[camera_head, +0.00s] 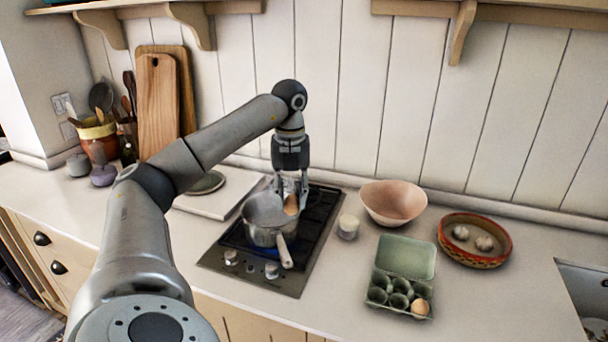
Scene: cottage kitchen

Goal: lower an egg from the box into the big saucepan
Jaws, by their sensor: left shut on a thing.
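The big saucepan (268,236) is grey metal and stands on the black hob, its handle pointing towards the front. My left gripper (290,200) points down over the pan's right side. It is shut on a brown egg (291,206), which is at the level of the pan's rim; I cannot tell how far inside it is. The green egg box (403,262) stands open on the counter to the right, with one brown egg (420,307) in its front right cup. The other visible cups look empty. My right gripper is not in view.
The hob (314,240) has knobs along its front. A white cup (348,227) and a pink bowl (394,203) stand right of it. A red-rimmed dish (475,240) holds pale bulbs. A white board with a plate lies left behind the pan. The wall is close behind.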

